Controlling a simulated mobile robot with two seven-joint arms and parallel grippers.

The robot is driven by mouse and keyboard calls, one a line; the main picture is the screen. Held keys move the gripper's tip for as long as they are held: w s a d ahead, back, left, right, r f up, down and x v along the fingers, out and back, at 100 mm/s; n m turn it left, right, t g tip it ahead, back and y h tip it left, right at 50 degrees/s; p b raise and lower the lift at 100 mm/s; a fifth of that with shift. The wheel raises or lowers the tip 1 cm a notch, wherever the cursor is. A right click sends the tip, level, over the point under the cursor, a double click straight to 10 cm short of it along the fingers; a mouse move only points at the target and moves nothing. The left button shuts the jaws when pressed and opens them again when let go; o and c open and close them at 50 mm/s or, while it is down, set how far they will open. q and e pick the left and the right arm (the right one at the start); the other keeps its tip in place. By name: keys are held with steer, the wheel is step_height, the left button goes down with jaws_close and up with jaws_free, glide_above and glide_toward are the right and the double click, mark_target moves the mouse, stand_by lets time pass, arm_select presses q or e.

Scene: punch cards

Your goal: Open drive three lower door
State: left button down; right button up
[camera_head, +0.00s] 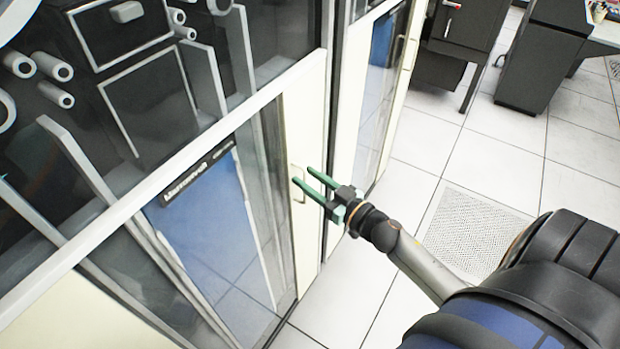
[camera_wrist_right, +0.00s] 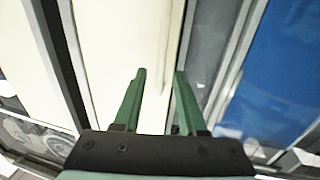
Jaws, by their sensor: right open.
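The drive's lower door (camera_head: 308,125) has a cream frame strip around a dark glass pane (camera_head: 225,220), and it looks shut. A small metal handle (camera_head: 292,168) stands on the cream strip. My right gripper (camera_head: 302,174) is open, with its green fingers pointing at the strip. The fingertips are at the handle, and the lower finger partly overlaps it in the head view. I cannot tell whether they touch it. My left gripper is not in view.
Another cabinet door (camera_head: 347,110) with a similar handle stands beyond a dark gap on the right. A dark cabinet (camera_head: 545,55) stands at the back right. The white tiled floor (camera_head: 400,290) is clear, with a perforated tile (camera_head: 475,232).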

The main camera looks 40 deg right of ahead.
jaws_close()
stand_by(1.4)
